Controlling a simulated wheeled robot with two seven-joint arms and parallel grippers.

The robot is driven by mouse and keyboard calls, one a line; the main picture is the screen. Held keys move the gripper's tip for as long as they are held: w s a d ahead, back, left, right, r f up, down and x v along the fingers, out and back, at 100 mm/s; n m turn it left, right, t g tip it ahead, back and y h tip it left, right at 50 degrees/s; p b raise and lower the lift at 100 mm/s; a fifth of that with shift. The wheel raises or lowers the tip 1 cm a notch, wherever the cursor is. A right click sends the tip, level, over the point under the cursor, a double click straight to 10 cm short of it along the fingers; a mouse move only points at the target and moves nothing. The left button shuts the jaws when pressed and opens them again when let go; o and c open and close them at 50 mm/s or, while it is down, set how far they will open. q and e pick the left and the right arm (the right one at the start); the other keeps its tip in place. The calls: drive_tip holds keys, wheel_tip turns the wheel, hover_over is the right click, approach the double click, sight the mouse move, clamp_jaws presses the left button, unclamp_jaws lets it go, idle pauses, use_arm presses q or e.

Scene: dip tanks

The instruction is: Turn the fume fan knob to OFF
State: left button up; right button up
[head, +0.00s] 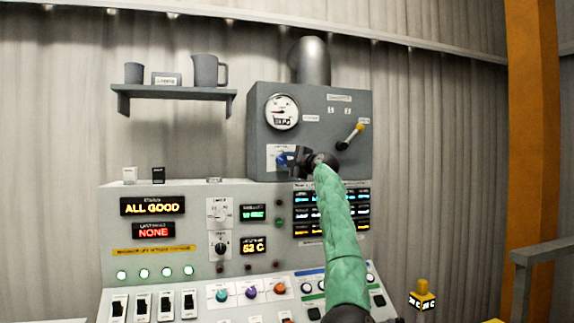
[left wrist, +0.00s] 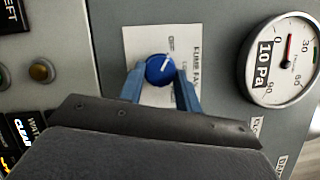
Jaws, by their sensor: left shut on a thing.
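The fume fan knob (left wrist: 159,69) is round and blue with a white pointer line, on a white label plate (left wrist: 139,43) marked FUME FAN. In the left wrist view the two blue fingers of my left gripper (left wrist: 160,84) are shut on the knob, one at each side. The label's position words are partly hidden or too small to read. In the head view my left gripper (head: 288,160) reaches the lower left of the grey fan box (head: 340,98), and the knob is mostly covered by it. My right gripper is not in view.
A round gauge (head: 282,112) sits above the knob; in the left wrist view it reads 10 Pa. A yellow-tipped lever (head: 350,136) is at the box's right. The control console (head: 150,259) with switches and displays stands below. A shelf (head: 175,92) hangs at left.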

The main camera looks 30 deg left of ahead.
use_arm(q)
drive_tip(key=shift+f, duration=0.15)
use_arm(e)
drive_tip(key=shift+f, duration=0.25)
use_arm(q)
drive_tip(key=o, duration=1)
drive_tip(key=shift+c, duration=0.2)
drive_tip(key=b+v, duration=0.1)
drive_tip(key=v, duration=0.6)
drive_tip(key=shift+d, duration=0.4)
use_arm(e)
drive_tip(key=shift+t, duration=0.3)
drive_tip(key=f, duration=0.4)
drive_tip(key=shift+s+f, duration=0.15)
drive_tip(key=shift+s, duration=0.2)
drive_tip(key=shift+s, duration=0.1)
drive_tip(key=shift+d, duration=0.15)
